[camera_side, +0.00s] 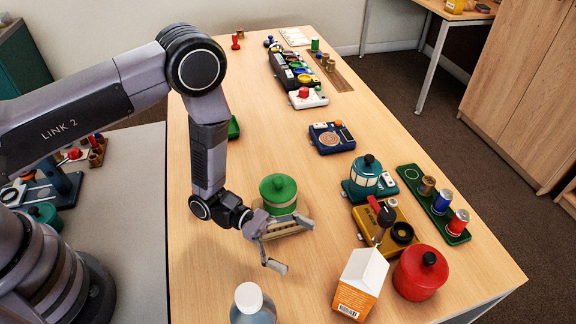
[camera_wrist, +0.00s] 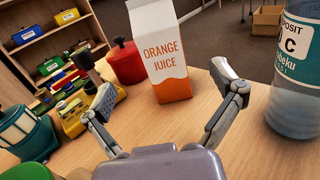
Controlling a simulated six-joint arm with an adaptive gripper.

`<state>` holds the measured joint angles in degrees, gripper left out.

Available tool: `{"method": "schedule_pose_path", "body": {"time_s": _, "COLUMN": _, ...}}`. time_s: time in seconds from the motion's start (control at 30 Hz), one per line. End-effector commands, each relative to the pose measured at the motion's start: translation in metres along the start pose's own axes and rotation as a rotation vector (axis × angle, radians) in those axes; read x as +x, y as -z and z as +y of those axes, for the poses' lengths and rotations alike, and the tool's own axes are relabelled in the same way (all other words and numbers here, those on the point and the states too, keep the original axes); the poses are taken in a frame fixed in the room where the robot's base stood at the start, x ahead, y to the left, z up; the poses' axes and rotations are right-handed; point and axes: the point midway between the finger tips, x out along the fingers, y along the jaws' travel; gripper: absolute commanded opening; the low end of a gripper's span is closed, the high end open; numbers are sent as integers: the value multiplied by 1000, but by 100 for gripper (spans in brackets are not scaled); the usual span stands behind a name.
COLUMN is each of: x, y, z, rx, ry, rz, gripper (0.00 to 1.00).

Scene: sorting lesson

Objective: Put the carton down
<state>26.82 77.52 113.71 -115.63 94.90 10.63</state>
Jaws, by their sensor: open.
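An orange and white juice carton (camera_side: 361,284) stands upright on the table at the front right. In the wrist view the carton (camera_wrist: 160,55) reads "ORANGE JUICE" and stands ahead of the fingers, with bare table between. My gripper (camera_side: 290,242) is low over the table, to the left of the carton. Its two fingers are spread wide and hold nothing. In the wrist view the gripper (camera_wrist: 165,90) is open, with the carton beyond and between the fingertips, apart from both.
A clear bottle (camera_side: 253,305) stands at the front; it shows at the right in the wrist view (camera_wrist: 295,85). A red pot (camera_side: 420,272) is close beside the carton. A green pot (camera_side: 278,192) stands behind my gripper. A yellow device (camera_side: 372,228) lies behind the carton.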

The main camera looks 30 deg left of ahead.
Motion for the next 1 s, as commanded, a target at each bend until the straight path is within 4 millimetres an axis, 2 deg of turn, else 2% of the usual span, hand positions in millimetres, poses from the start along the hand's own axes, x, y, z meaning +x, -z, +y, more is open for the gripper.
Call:
{"method": "schedule_pose_path", "body": {"time_s": 0.07, "x": -2, "y": -23, "z": 4, "rx": 35, "ry": 36, "rz": -11, "gripper": 92}}
{"method": "schedule_pose_path", "body": {"time_s": 0.13, "x": -4, "y": -55, "z": 5, "rx": 90, "ry": 102, "rz": -19, "gripper": 92}}
{"method": "schedule_pose_path", "body": {"time_s": 0.27, "x": -22, "y": -132, "z": -3, "rx": 253, "ry": 275, "rz": 2, "gripper": 92}}
{"method": "schedule_pose_path", "body": {"time_s": 0.3, "x": -31, "y": -153, "z": -9, "rx": 312, "ry": 332, "rz": 22, "gripper": 92}}
{"method": "schedule_pose_path", "body": {"time_s": 0.4, "x": -59, "y": -199, "z": -27, "rx": 472, "ry": 464, "rz": 97, "gripper": 92}}
{"method": "schedule_pose_path", "body": {"time_s": 0.5, "x": -93, "y": -232, "z": -48, "rx": 639, "ry": 581, "rz": 207, "gripper": 92}}
{"method": "schedule_pose_path", "body": {"time_s": 0.7, "x": -171, "y": -272, "z": -87, "rx": 982, "ry": 761, "rz": 529, "gripper": 92}}
{"method": "schedule_pose_path", "body": {"time_s": 1.0, "x": -290, "y": -307, "z": -126, "rx": 1406, "ry": 897, "rz": 1192, "gripper": 92}}
